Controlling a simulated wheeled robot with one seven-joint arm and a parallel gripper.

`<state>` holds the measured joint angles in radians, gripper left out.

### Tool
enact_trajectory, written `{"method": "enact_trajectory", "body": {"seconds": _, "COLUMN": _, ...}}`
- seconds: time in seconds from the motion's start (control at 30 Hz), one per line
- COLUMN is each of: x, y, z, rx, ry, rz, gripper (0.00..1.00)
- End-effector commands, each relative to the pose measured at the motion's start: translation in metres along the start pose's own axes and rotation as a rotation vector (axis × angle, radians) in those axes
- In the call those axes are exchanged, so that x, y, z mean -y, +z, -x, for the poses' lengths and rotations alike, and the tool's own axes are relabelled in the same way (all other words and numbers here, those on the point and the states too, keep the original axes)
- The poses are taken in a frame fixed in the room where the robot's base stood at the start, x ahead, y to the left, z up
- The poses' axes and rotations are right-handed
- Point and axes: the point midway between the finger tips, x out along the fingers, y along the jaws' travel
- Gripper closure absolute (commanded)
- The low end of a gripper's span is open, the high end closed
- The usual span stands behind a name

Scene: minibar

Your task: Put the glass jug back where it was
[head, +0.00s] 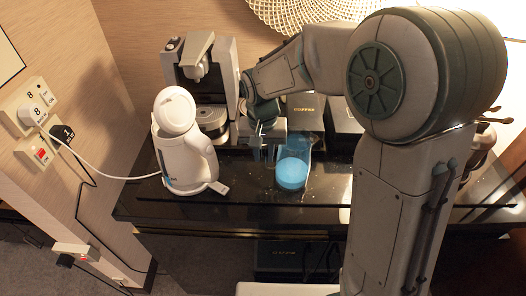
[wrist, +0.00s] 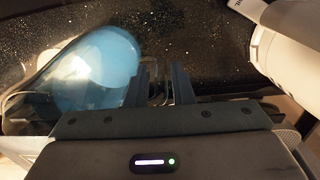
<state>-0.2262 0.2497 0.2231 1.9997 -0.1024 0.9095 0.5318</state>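The glass jug (head: 292,172) is clear, with blue liquid in its lower part. It seems to stand on the black counter, right of the white kettle. In the wrist view the jug (wrist: 97,72) fills the upper left, seen from close by. My gripper (head: 265,143) is low over the counter, just left of the jug. In the wrist view my gripper (wrist: 161,80) has its dark fingers apart, beside the jug. Something thin, perhaps the jug's handle, shows around the fingers; I cannot tell whether they touch it.
The white kettle (head: 187,150) stands left with its lid raised; it also shows in the wrist view (wrist: 285,50). A coffee machine (head: 203,75) stands behind it. Dark boxes (head: 305,110) are at the back. The counter (head: 255,212) is clear in front, down to its edge.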

Motion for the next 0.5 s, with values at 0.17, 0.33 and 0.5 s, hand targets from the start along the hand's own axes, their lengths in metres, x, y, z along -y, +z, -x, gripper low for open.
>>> {"method": "enact_trajectory", "body": {"seconds": 0.17, "x": 0.000, "y": 0.000, "z": 0.000, "rx": 0.000, "ry": 0.000, "rz": 0.000, "gripper": 0.70}}
{"method": "enact_trajectory", "body": {"seconds": 0.33, "x": 0.000, "y": 0.000, "z": 0.002, "rx": 0.000, "ry": 0.000, "rz": 0.000, "gripper": 0.70}}
{"method": "enact_trajectory", "body": {"seconds": 0.5, "x": 0.000, "y": -0.001, "z": 0.020, "rx": -0.006, "ry": -0.001, "rz": 0.000, "gripper": 0.70}}
